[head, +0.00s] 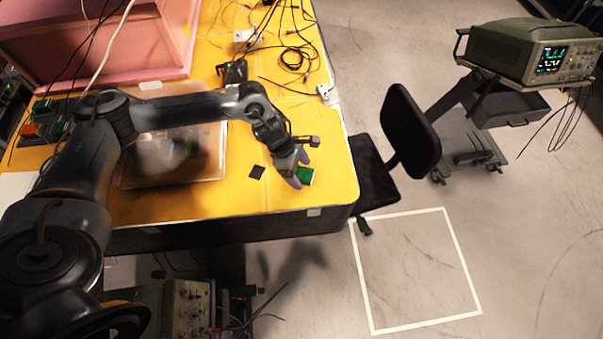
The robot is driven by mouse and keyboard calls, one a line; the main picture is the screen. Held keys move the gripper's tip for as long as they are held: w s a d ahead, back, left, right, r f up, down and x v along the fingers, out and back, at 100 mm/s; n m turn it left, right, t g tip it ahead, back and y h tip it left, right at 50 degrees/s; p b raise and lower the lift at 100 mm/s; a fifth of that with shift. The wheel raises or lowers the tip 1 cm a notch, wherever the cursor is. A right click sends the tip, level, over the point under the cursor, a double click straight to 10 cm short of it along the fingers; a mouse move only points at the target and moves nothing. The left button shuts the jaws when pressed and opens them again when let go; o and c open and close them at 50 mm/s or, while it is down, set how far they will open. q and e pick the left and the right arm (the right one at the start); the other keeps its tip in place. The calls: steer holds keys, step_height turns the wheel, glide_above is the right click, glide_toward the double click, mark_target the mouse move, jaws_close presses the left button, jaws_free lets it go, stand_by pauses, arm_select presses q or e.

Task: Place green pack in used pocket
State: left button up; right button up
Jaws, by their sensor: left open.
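A small green pack (306,175) lies on the yellow table top near its right front corner. My left gripper (299,168) is open, with its fingers right by the green pack and covering part of its left side. I cannot tell whether they touch it. A small dark square (257,172) lies flat on the table, left of the gripper. I cannot make out which thing is the used pocket. My right gripper is not in view.
A translucent box (206,166) stands on the yellow table (240,203) beneath my left arm. A pink foam enclosure (130,45) is at the back left. Loose black cables (292,58) lie at the back right. A black chair (408,130) stands close to the table's right edge.

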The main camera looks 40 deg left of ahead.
arm_select(q)
steer(key=shift+c, duration=0.2)
steer(key=c, duration=1.2)
steer(key=shift+c, duration=0.2)
steer(key=shift+r, duration=0.15)
